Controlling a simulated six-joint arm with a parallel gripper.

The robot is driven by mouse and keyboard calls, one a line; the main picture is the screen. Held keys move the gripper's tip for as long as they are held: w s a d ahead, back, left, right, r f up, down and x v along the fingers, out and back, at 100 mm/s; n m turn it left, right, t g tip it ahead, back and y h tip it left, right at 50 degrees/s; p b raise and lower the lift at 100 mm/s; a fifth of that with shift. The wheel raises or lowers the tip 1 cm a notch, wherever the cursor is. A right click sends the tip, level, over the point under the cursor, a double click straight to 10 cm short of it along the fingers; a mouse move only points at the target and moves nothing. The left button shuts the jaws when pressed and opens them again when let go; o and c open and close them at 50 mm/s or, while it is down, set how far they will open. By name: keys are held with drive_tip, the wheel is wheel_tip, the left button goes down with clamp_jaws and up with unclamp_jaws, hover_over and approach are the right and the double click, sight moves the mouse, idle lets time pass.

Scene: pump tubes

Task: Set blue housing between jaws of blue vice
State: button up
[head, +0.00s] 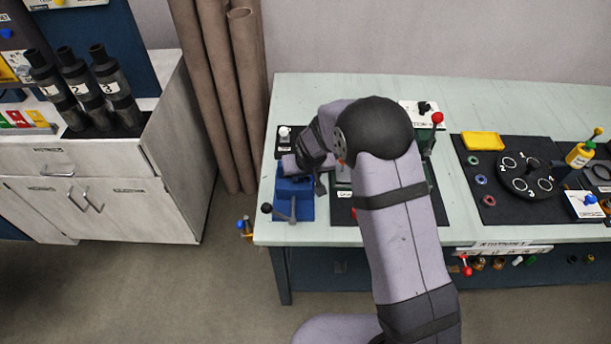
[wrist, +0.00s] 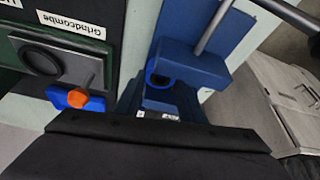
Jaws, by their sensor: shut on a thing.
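The blue vice (head: 293,206) sits at the left end of the table, with its handle towards the front. In the wrist view its blue body and grey screw rod (wrist: 213,27) show at the upper middle. My gripper (head: 308,170) is right over the vice, pointing down, and is shut on the blue housing. In the wrist view, a round blue rim with a dark opening, apparently the housing (wrist: 153,77), shows close against the vice block (wrist: 190,65). I cannot tell whether the housing is seated between the jaws.
A dark panel with a "Grindcombe" label (wrist: 75,24) and a blue clamp with an orange knob (wrist: 76,98) lie beside the vice. A red-knobbed lever (head: 437,118) stands right of my arm. A black mat with a round dial (head: 526,180) is farther right. A cabinet with black tubes (head: 85,85) stands left.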

drive_tip(key=o, duration=0.8)
drive_tip(key=shift+f, duration=0.1)
drive_tip(key=shift+s+r, duration=0.1)
drive_tip(key=shift+r, duration=0.5)
drive_tip(key=b+v, duration=0.1)
drive_tip(key=v, duration=1)
drive_tip(key=s+d+g, duration=0.1)
drive_tip(key=s+d, duration=0.4)
drive_tip(key=s, duration=0.3)
drive_tip(key=s+d+f+m+g, duration=0.1)
drive_tip(key=s+d+g, duration=0.1)
drive_tip(key=s+d, duration=0.3)
drive_tip(key=s+d+f+m+g, duration=0.1)
drive_tip(key=s+d, duration=0.4)
drive_tip(key=s, duration=0.6)
drive_tip(key=shift+s+g+h, duration=0.3)
drive_tip(key=shift+h, duration=0.1)
